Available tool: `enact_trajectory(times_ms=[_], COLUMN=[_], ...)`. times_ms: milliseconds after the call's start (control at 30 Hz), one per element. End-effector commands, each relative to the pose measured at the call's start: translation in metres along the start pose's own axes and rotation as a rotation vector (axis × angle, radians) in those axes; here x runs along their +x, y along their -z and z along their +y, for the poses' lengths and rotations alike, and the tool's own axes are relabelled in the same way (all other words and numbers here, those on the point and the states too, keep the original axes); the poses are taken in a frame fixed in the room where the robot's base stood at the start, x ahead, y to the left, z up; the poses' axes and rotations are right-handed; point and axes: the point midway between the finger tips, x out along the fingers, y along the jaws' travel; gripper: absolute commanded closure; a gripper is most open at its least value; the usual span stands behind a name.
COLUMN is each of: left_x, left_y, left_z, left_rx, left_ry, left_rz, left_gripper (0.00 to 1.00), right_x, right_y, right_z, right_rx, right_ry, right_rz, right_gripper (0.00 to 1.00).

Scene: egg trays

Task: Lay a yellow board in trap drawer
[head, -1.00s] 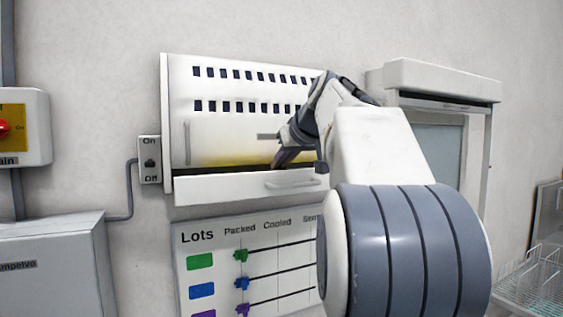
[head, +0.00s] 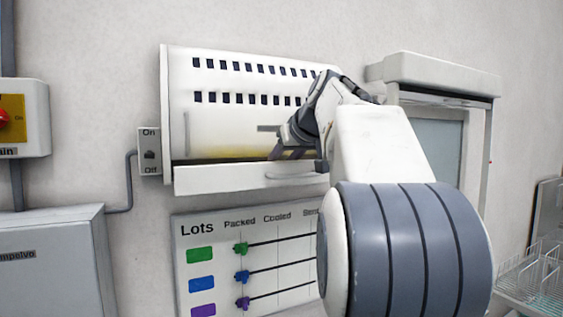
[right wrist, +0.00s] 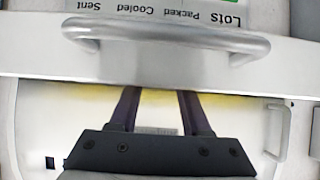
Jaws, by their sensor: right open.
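The trap is a white wall box (head: 225,125) with rows of dark slots. Its white drawer (head: 220,181) is at the bottom, with a bar handle; the drawer front also shows in the right wrist view (right wrist: 150,65). A yellow band (right wrist: 230,98) runs along the drawer's inner edge; I cannot tell whether it is a board's edge or a tint on the trap. My right gripper (right wrist: 158,92) is open, fingertips at the gap behind the drawer front, with no board visible between them. In the head view, the right gripper (head: 276,155) is partly hidden. My left gripper is out of view.
An On/Off switch (head: 150,154) is left of the trap. A Lots chart (head: 215,270) hangs below it. A grey cabinet (head: 50,270) stands at lower left. A shuttered unit (head: 437,75) and a wire rack (head: 540,285) are to the right.

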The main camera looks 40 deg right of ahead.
Motion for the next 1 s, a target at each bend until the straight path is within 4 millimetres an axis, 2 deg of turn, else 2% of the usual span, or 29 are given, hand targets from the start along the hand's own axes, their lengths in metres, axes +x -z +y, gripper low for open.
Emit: enact_trajectory(times_ms=[167, 400, 600, 733, 1000], left_x=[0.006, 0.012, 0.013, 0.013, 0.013], left_y=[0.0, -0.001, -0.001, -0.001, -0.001], left_z=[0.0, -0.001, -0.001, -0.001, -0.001], left_rx=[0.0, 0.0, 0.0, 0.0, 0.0], left_ry=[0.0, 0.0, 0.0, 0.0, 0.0], left_rz=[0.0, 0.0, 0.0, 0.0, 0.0], left_gripper=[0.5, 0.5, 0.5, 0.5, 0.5], right_x=[-0.02, -0.069, -0.097, -0.104, -0.104], right_y=[0.0, 0.0, 0.0, 0.0, 0.0], right_z=[0.001, 0.001, 0.001, 0.0, 0.0], right_rx=[0.0, 0.001, 0.001, -0.001, -0.001], right_ry=[-0.003, -0.005, -0.003, -0.001, 0.0], right_rz=[0.007, 0.005, 0.002, 0.001, 0.001], right_gripper=[0.52, 0.52, 0.52, 0.52, 0.52])
